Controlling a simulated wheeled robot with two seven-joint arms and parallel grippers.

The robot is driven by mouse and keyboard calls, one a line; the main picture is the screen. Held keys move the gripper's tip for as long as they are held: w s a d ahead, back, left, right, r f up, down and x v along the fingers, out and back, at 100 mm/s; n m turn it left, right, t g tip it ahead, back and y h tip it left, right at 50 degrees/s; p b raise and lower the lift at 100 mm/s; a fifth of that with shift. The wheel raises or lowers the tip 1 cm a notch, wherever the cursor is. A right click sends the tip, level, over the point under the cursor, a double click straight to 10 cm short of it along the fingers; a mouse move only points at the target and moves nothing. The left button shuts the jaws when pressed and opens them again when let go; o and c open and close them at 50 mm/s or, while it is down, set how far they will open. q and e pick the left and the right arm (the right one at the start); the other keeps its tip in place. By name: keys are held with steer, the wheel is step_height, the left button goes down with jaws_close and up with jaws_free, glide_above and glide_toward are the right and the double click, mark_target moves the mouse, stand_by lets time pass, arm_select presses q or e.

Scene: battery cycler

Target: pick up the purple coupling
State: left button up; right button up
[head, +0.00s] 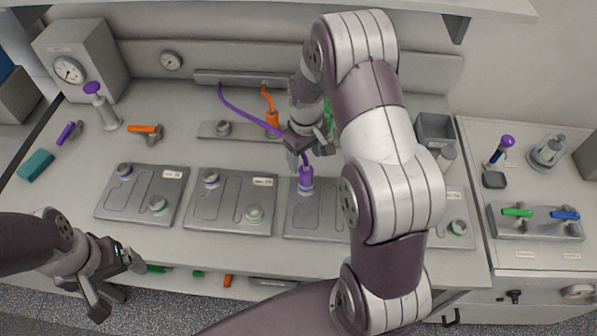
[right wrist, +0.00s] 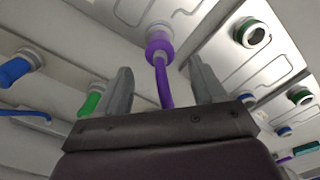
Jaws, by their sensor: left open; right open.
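The purple coupling (head: 306,178) stands upright on a port of the third grey plate, with a purple hose running from its top up to the back rail. In the right wrist view the coupling (right wrist: 159,43) sits on its pale port ahead of my fingertips, and its hose runs back between them. My right gripper (head: 303,156) is open just above the coupling, partly hidden by my arm; its two fingers (right wrist: 163,80) lie either side of the hose, apart from the coupling body. My left gripper (head: 118,281) is open and empty at the table's front left edge.
Grey plates with round ports (head: 230,203) stand in a row along the table. An orange coupling (head: 272,117) and a green coupling (head: 329,118) hang behind at the back. Orange (head: 146,129) and purple (head: 66,132) handled items and a teal block (head: 36,166) lie at left.

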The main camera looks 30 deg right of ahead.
mark_target(306, 175)
steer(key=f, duration=0.2)
steer(key=f+p, duration=0.1)
steer(key=f, duration=0.2)
steer(key=f+p, duration=0.1)
steer(key=f, duration=0.1)
steer(key=shift+s+f, duration=0.25)
steer(key=shift+f, duration=0.1)
steer(key=c, duration=1.2)
